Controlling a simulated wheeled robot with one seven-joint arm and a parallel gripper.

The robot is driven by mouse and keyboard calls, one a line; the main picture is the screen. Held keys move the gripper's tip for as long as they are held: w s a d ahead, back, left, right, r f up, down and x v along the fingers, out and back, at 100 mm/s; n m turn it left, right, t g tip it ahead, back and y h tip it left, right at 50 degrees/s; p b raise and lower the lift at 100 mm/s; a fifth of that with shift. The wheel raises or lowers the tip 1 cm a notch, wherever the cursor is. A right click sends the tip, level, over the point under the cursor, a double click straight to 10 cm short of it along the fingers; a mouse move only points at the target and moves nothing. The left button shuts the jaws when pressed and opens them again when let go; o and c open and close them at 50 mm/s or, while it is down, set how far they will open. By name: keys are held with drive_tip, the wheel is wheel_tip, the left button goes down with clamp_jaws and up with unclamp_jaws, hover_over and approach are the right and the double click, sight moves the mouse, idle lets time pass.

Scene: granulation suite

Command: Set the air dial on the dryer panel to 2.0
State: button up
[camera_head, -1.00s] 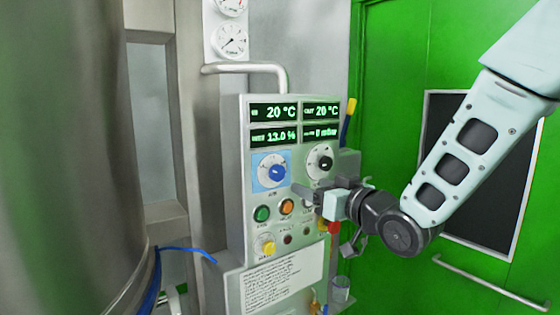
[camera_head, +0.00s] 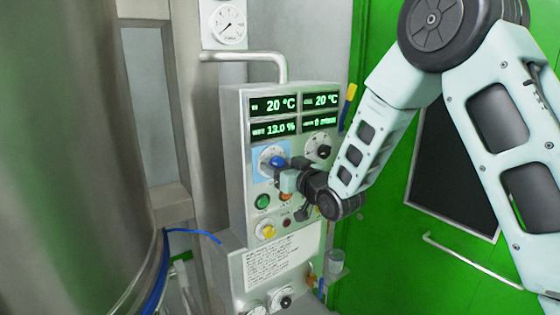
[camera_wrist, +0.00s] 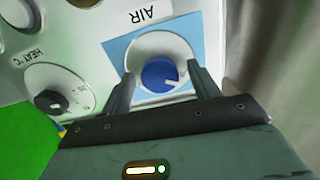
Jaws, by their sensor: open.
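The air dial (camera_head: 272,161) is a blue knob on a white scale with a light-blue square behind it, on the dryer panel (camera_head: 237,190). In the wrist view the blue knob (camera_wrist: 160,76) has a white pointer line, and the word AIR shows upside down above it. The scale numbers there are too small or hidden to read. My gripper (camera_head: 283,163) is at the dial's right side in the head view. In the wrist view my gripper (camera_wrist: 162,88) is open, with one finger on each side of the knob; I cannot tell whether they touch it.
The black heat dial (camera_head: 320,151) sits right of the air dial. Green displays (camera_head: 272,106) are above, and a green button (camera_head: 263,201) and yellow knob (camera_head: 266,231) below. A steel vessel (camera_head: 70,150) stands left; a green door (camera_head: 400,225) is at right.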

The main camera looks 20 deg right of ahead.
drive_tip(key=shift+w, duration=0.15)
drive_tip(key=c, duration=1)
drive_tip(key=shift+o, duration=0.2)
